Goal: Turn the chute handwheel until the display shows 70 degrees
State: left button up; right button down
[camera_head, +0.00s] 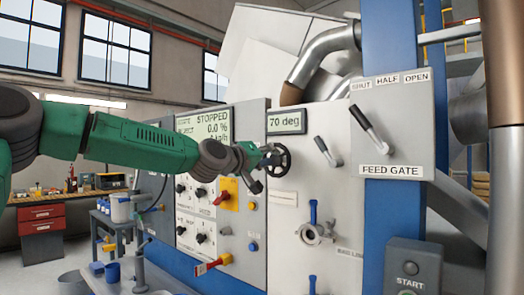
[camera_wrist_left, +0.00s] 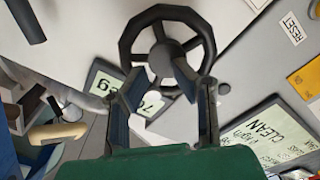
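The chute handwheel (camera_head: 278,160) is a small dark wheel on the light grey panel. The display (camera_head: 287,121) just above it reads 70 deg. My left gripper (camera_head: 262,160) is at the wheel's left side. In the left wrist view the handwheel (camera_wrist_left: 167,45) lies just beyond my gripper's fingertips (camera_wrist_left: 172,80). The two fingers are spread apart, near the lower rim; whether they touch it I cannot tell. The display also shows there upside down (camera_wrist_left: 148,104), partly hidden by a finger. My right gripper is not in view.
To the right are a lever (camera_head: 328,151) and the FEED GATE lever (camera_head: 372,129). A blue-handled valve (camera_head: 316,232) sits below, with a START box (camera_head: 411,269) at lower right.

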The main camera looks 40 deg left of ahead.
pick_arm(q)
jog(key=s, duration=0.2)
jog(key=s+r, duration=0.1)
jog(key=s, duration=0.2)
jog(key=shift+s+d+r, duration=0.15)
jog(key=shift+s+r, duration=0.15)
jog(key=shift+r, duration=0.1)
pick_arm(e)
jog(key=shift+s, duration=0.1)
pick_arm(q)
jog(key=shift+s, duration=0.1)
